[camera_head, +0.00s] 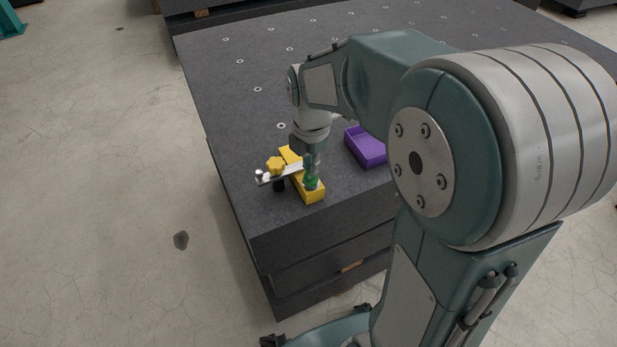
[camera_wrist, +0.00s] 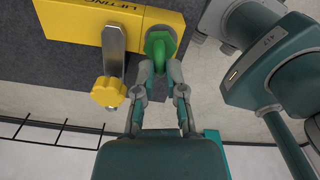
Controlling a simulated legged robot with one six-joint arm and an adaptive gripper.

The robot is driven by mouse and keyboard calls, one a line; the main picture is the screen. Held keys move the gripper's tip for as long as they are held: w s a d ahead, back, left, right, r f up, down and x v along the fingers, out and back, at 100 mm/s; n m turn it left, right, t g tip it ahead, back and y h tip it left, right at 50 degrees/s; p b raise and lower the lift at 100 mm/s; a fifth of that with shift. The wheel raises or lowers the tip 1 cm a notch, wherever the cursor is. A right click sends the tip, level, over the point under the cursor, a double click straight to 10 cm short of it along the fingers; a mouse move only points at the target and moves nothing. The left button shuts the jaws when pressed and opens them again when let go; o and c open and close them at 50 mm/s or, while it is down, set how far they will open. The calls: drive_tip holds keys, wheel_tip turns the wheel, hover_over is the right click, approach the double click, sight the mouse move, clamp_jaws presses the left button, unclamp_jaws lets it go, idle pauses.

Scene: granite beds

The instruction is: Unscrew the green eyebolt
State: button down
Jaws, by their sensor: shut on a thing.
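The green eyebolt (camera_wrist: 160,45) stands at the end of a yellow block (camera_wrist: 70,18) marked with the word LIFTING. In the head view the eyebolt (camera_head: 311,181) shows small and partly covered by my gripper. My gripper (camera_wrist: 163,70) is shut on the green eyebolt; its fingers reach the eyebolt from the near side in the wrist view. The eyebolt's threaded part is hidden, so I cannot tell how deep it sits. In the head view the yellow block (camera_head: 315,195) lies near the front left corner of the granite bed.
A metal clamp bar (camera_wrist: 114,45) with a yellow knob (camera_wrist: 108,91) lies across the block, close beside the eyebolt. A purple open bin (camera_head: 366,150) stands to the right on the granite bed (camera_head: 225,85). The bed's left edge is close; its far surface is clear, with inserts.

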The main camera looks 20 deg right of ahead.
drive_tip(key=shift+r, duration=0.6)
drive_tip(key=shift+r, duration=1.95)
drive_tip(key=shift+a, duration=0.1)
